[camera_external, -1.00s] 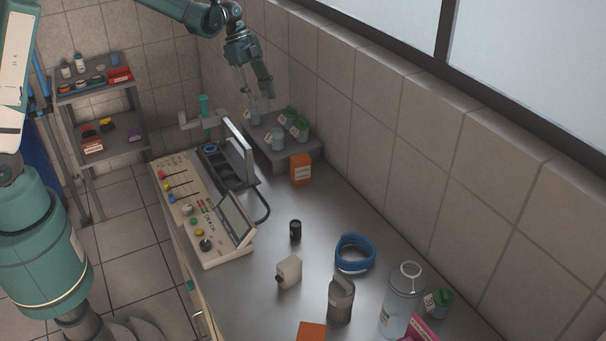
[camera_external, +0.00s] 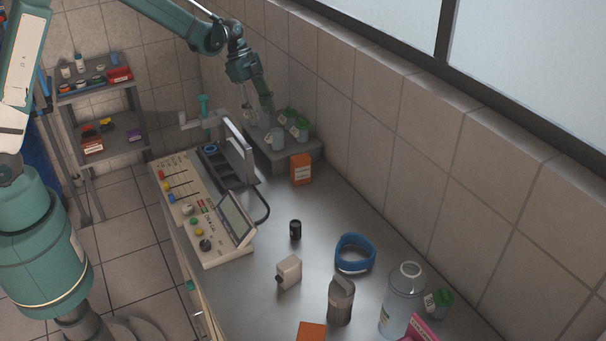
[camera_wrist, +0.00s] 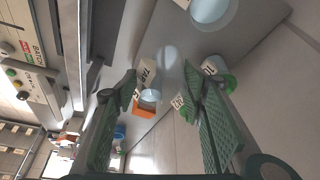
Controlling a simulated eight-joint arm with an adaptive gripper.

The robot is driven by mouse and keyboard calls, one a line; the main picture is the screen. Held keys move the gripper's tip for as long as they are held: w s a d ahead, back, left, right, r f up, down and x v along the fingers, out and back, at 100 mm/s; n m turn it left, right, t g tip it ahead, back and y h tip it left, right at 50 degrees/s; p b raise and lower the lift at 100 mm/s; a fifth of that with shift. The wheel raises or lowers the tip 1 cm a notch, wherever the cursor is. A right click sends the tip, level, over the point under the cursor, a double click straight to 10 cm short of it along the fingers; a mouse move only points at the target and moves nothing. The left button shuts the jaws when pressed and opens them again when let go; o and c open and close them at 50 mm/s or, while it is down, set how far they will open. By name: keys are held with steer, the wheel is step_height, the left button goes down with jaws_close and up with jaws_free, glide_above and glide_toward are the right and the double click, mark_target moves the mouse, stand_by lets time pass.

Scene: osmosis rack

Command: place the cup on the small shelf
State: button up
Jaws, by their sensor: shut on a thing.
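My gripper (camera_external: 262,98) is over the small grey shelf (camera_external: 290,152) at the back of the bench. In the wrist view my fingers (camera_wrist: 161,80) are spaced around a faint, clear cup (camera_wrist: 167,58), hard to make out. In the outside view the clear shape (camera_external: 265,108) shows below the fingers, close to the shelf top. I cannot tell whether it touches the shelf. A pale labelled cup (camera_external: 277,139) stands upright on the shelf near the front; it also shows in the wrist view (camera_wrist: 149,76).
Green-lidded jars (camera_external: 301,130) stand on the shelf's right side. Another pale-blue cup (camera_wrist: 210,8) shows at the wrist view's top. An orange box (camera_external: 301,169) stands before the shelf. A control panel (camera_external: 205,220) and upright screen (camera_external: 237,150) lie left.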

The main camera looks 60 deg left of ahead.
mark_target(263, 127)
steer(key=shift+f, duration=0.1)
steer(key=shift+f, duration=1.75)
steer(key=shift+f, duration=0.15)
steer(key=o, duration=0.8)
steer(key=v, duration=1.2)
steer(key=shift+d+r, duration=0.1)
steer(key=shift+r, duration=0.1)
